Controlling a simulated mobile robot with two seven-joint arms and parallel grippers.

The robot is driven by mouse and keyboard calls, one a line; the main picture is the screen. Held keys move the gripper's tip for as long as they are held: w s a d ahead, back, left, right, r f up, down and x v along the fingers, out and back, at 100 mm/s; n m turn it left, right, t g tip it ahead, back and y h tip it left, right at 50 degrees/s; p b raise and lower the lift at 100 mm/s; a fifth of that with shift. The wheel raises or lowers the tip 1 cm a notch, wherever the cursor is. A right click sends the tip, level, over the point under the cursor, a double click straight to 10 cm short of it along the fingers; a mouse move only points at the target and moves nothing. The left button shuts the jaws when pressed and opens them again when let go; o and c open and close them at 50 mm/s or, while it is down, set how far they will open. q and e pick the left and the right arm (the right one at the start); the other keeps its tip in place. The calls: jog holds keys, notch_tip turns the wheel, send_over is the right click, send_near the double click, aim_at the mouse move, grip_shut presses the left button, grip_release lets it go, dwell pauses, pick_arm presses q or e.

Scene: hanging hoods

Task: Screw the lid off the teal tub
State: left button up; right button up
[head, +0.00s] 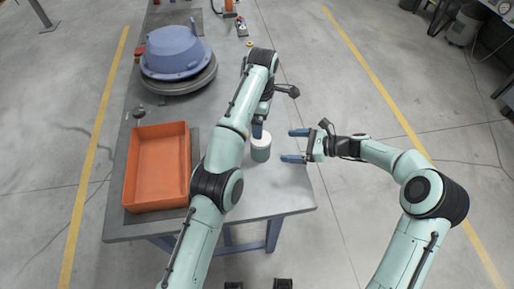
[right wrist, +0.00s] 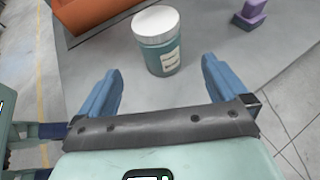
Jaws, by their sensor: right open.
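The teal tub (head: 261,153) stands upright on the grey table near its right edge, with its white lid (head: 260,139) on top. In the right wrist view the tub (right wrist: 162,57) and its white lid (right wrist: 156,22) show whole, just beyond my fingertips, with a pale label on the tub's side. My right gripper (head: 292,146) is open and empty to the right of the tub, its fingers pointing at it. My left gripper (head: 257,131) shows only as a bit of blue finger by the lid's far edge; its jaw opening is hidden.
An orange crate (head: 128,178) stands on the table's left side. A blue hood-like shell (head: 173,50) on a grey ring lies farther back. A purple block-like thing (right wrist: 250,12) is beyond the tub. Bare tabletop (head: 275,190) lies in front of the tub.

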aim_at(260, 145)
jog(key=x, duration=1.2)
jog(key=shift+c, duration=0.3)
